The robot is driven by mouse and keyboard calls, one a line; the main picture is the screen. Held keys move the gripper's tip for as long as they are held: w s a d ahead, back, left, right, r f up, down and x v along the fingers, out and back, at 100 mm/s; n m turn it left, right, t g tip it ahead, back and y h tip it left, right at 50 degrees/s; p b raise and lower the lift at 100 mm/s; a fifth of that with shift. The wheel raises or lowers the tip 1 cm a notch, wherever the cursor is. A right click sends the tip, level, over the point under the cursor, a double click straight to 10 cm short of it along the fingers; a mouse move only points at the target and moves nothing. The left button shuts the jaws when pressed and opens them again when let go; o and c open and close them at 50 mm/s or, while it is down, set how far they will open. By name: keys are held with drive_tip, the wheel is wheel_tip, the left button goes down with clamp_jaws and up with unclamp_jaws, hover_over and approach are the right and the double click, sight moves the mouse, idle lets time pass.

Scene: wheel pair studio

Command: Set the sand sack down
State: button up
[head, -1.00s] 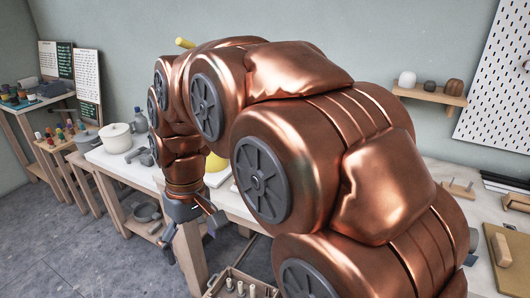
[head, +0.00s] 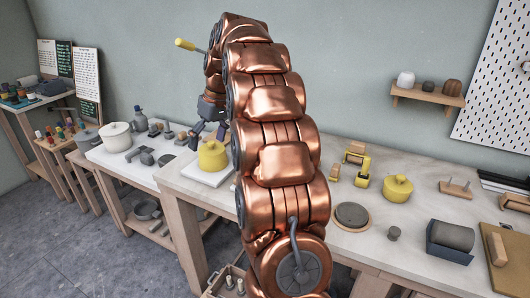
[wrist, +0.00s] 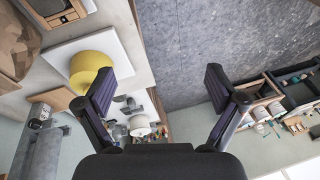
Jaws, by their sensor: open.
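My gripper (head: 208,134) is open and empty. In the head view it hangs above the workbench, just behind the yellow pot (head: 212,155) as seen from here. In the wrist view the two dark fingers (wrist: 165,95) are spread wide, with only floor and distant furniture between them. A brown, creased lump (wrist: 18,42) at the left edge of the wrist view may be the sand sack, but I cannot be sure. It is well apart from the fingers. The head view shows no clear sack; my arm hides part of the bench.
The yellow pot stands on a white slab (head: 197,178). A side table with a white pot (head: 117,138) stands left. Bare floor lies at front left.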

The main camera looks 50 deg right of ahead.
drive_tip(key=d, duration=0.8)
drive_tip(key=d+f+n+t+p, duration=0.1)
drive_tip(key=d, duration=0.8)
drive_tip(key=d+f+t+h, duration=0.1)
drive_tip(key=d, duration=0.8)
drive_tip(key=shift+w+d+f+n, duration=0.1)
drive_tip(key=shift+w+f+n, duration=0.1)
drive_tip(key=shift+n, duration=0.1)
drive_tip(key=shift+s+d+f, duration=0.15)
drive_tip(key=shift+d, duration=0.35)
drive_tip(key=shift+b+x, duration=0.45)
drive_tip(key=shift+x, duration=0.8)
drive_tip(key=shift+w+f+p, duration=0.5)
drive_tip(key=shift+f, duration=0.2)
drive_tip(key=shift+p+x, duration=0.5)
drive_tip(key=shift+x, duration=1.15)
drive_tip(key=shift+w, duration=0.15)
drive_tip(key=shift+f+b, duration=0.3)
drive_tip(key=shift+b, duration=0.2)
